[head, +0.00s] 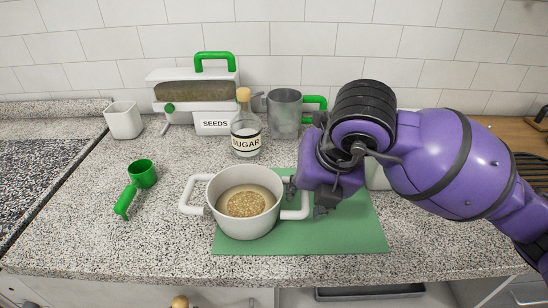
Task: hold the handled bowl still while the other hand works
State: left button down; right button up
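The handled bowl (240,226) is a white pot-like bowl with a loop handle on each side. It stands upright on the green mat (350,235) and holds tan grain or seeds (246,204). My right gripper (305,201) is at the bowl's right handle (300,212), with a dark fingertip on either side of it. The purple wrist hides part of the grip, so I cannot tell whether the fingers press on the handle. My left gripper is not in view.
A green scoop (142,174) lies left of the bowl. Behind stand a white cup (124,120), a seed dispenser (196,95) with a SEEDS box (212,123), a sugar jar (246,135) and a clear green-handled jug (285,114). The counter in front of the scoop is clear.

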jog(key=shift+w+a+f, duration=0.15)
jog(key=shift+w+f, duration=0.1)
jog(key=shift+f, duration=0.35)
jog(key=shift+s, duration=0.1)
grip_shut()
jog(key=shift+r, duration=0.1)
jog(key=shift+s+f+b, duration=0.1)
jog(key=shift+f+b, duration=0.2)
jog(key=shift+f, duration=0.05)
dwell(1.4)
